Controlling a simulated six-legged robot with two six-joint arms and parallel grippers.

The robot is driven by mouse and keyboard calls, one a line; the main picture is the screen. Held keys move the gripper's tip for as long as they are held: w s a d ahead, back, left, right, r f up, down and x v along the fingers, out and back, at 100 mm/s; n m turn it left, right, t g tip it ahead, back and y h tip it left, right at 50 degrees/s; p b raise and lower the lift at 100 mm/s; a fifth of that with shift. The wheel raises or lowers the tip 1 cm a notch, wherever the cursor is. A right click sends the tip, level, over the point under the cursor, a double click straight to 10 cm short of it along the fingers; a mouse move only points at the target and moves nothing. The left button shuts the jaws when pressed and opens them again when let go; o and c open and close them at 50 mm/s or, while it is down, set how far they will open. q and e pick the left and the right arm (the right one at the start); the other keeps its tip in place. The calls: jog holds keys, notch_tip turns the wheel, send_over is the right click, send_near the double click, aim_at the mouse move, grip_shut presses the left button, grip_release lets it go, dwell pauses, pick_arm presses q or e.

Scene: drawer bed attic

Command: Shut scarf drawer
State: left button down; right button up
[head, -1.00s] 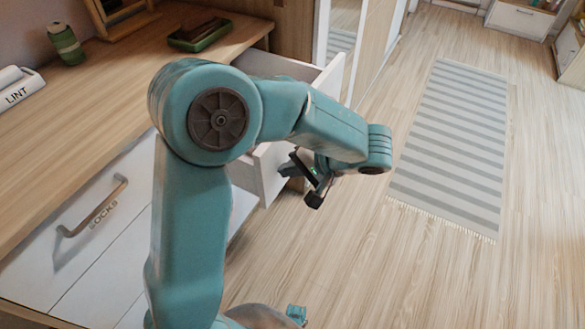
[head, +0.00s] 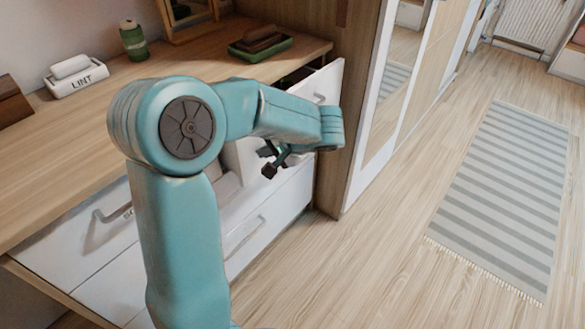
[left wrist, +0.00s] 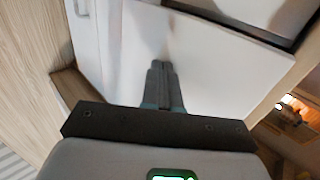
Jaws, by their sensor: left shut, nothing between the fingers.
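The white drawer at the right end of the wooden dresser, whose front (head: 328,82) stands out a little from the dresser, shows a dark gap behind its top edge. No label is readable on it; I take it as the scarf drawer. My left gripper (head: 270,165) is shut and empty, low in front of the dresser; my arm hides part of the drawer. In the left wrist view the shut fingers (left wrist: 160,70) point at a white panel (left wrist: 215,65). I cannot tell whether they touch it. My right gripper is not in view.
The dresser top holds a lint roller (head: 75,78), a green spool (head: 133,40) and a green tray (head: 260,46). A mirrored wardrobe (head: 385,100) stands right. Floor and striped rug (head: 505,190) are clear.

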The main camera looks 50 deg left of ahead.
pick_arm(q)
jog(key=a, duration=0.2)
jog(key=s+a, duration=0.1)
jog(key=a, duration=0.2)
jog(key=s+a, duration=0.1)
jog(key=a, duration=0.1)
jog(key=shift+a+b, duration=0.35)
jog(key=shift+a, duration=0.05)
jog(key=shift+a+r, duration=0.15)
jog(key=shift+a, duration=0.05)
jog(key=shift+a, duration=0.1)
